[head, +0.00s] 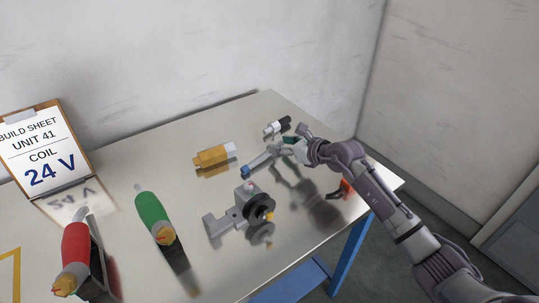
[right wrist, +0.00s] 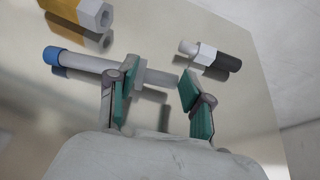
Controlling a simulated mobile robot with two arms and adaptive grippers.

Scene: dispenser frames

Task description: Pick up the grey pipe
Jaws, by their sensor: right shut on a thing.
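The grey pipe (head: 262,160) has a blue cap at one end and shows towards the far right of the table. In the right wrist view the pipe (right wrist: 88,64) runs from its blue cap at the left to a collar and thinner end between my fingers. My right gripper (head: 288,149) is at the pipe's uncapped end and is shut on it. In the right wrist view the green-padded fingers (right wrist: 154,92) stand apart on either side of that end. I cannot tell whether the pipe is clear of the table. My left gripper is not in view.
The table (head: 130,160) also holds a yellow fitting (head: 213,155), a black-and-white fitting (head: 277,127), a grey bracket with a black wheel (head: 240,210), a green bottle (head: 154,215) and a red bottle (head: 76,250). A build sheet (head: 42,145) stands at the left. A wall rises behind.

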